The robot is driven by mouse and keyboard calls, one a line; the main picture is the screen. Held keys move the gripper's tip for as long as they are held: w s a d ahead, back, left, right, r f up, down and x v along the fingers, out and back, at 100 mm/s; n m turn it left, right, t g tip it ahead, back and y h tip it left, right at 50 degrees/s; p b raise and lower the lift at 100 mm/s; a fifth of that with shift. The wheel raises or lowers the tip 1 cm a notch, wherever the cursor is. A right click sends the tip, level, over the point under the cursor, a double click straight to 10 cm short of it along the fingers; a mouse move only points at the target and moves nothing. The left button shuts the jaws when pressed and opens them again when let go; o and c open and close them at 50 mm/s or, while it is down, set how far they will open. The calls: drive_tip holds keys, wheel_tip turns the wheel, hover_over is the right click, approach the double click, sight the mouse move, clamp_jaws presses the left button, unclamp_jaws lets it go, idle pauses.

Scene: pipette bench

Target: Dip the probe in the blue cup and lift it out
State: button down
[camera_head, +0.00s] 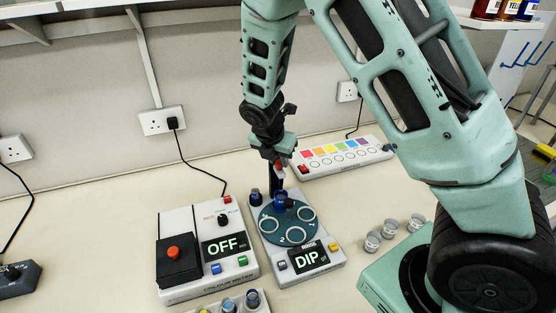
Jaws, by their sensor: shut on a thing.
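The blue cup (280,200) stands at the back of the round teal plate (290,227) on the dip unit, whose screen reads DIP. The plate also has several white ring marks. My gripper (281,160) is above and behind the cup, pointing down, shut on the probe. The probe is small and mostly lost against the gripper and the dark post (276,180) behind the cup. I cannot tell whether its tip is inside the cup or above it.
The colour meter (205,290) with a screen reading OFF stands left of the dip unit. Small clear cups (373,242) stand at the right. A white colour-chart strip (340,157) lies behind. A rack of vials (230,304) is at the front.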

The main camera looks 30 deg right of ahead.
drive_tip(key=shift+w+r, duration=0.1)
drive_tip(key=shift+r, duration=0.15)
drive_tip(key=c, duration=1.5)
unclamp_jaws()
drive_tip(key=b+v, duration=0.3)
drive_tip(key=v, duration=1.4)
drive_tip(key=shift+s+a+r, duration=0.15)
drive_tip(key=shift+s+a, duration=0.05)
